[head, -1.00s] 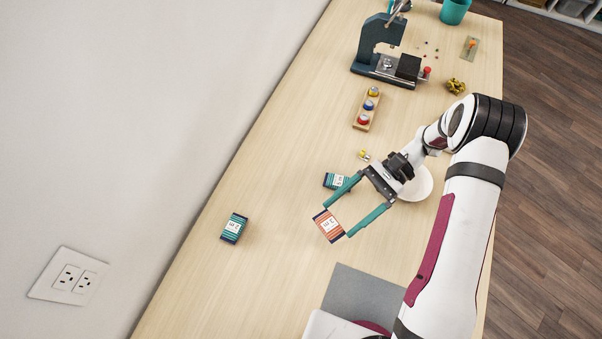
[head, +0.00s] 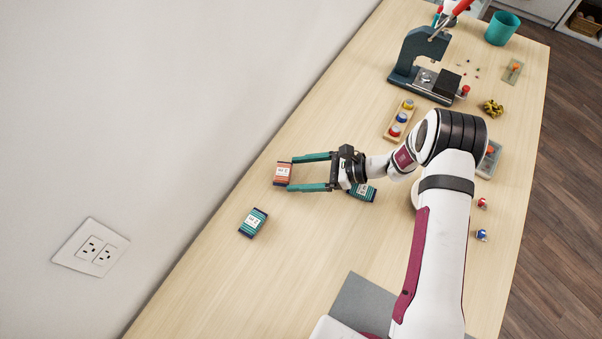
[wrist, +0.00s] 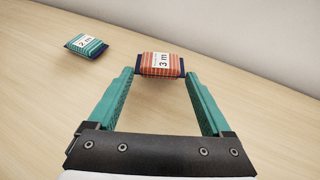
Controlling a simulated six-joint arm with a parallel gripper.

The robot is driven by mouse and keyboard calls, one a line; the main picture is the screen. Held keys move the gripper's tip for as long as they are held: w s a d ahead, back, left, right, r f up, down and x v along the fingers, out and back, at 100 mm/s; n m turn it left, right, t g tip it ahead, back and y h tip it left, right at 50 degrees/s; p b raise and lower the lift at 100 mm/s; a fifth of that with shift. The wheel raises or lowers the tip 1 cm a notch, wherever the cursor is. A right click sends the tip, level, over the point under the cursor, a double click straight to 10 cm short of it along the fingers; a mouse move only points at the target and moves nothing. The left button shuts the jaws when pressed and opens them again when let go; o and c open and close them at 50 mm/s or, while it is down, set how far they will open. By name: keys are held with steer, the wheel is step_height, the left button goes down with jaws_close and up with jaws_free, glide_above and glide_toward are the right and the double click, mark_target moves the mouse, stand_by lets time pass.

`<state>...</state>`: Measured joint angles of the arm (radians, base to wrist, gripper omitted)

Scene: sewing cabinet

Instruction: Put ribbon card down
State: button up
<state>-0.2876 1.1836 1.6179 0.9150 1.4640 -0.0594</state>
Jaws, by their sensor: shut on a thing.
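An orange ribbon card (head: 282,174) with dark ends and a white label is held between the tips of my gripper (head: 291,172). In the wrist view the card (wrist: 161,64) reads "3 m" and spans the two teal fingers of my gripper (wrist: 160,75). I cannot tell whether it touches the table. A teal ribbon card (head: 253,222) lies apart on the table, below it in the head view; the wrist view shows a teal card (wrist: 87,45) marked "2 m" at the upper left. Another teal card (head: 362,192) is partly hidden beneath my wrist.
The wooden table (head: 225,270) is clear around the held card, with the wall (head: 150,120) beyond its left edge. A rack of colored spools (head: 398,120), a dark press (head: 420,65) and a teal cup (head: 502,28) stand farther back. A grey mat (head: 362,305) lies near my base.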

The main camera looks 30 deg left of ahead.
steer(key=shift+f, duration=0.6)
steer(key=o, duration=1.1)
steer(key=shift+f, duration=0.1)
steer(key=v, duration=1.2)
steer(key=shift+w+d, duration=0.1)
steer(key=s+d+r+n+t+h, duration=0.1)
steer(key=s+d+r+n+h, duration=0.3)
steer(key=r, duration=0.4)
steer(key=s+d+r+n+h, duration=0.15)
steer(key=s+d+r, duration=0.25)
steer(key=s+r, duration=0.4)
steer(key=s+d+t+h, duration=0.1)
steer(key=s+d, duration=0.2)
steer(key=s+d+r+n+t+h, duration=0.1)
steer(key=s+d+h, duration=0.1)
steer(key=s+d, duration=0.1)
steer(key=s+d+r+n+t+h, duration=0.1)
steer(key=s+d+h, duration=0.1)
steer(key=s, duration=0.3)
steer(key=shift+d+n+t, duration=0.25)
steer(key=shift+d+t, duration=0.15)
steer(key=shift+d, duration=0.15)
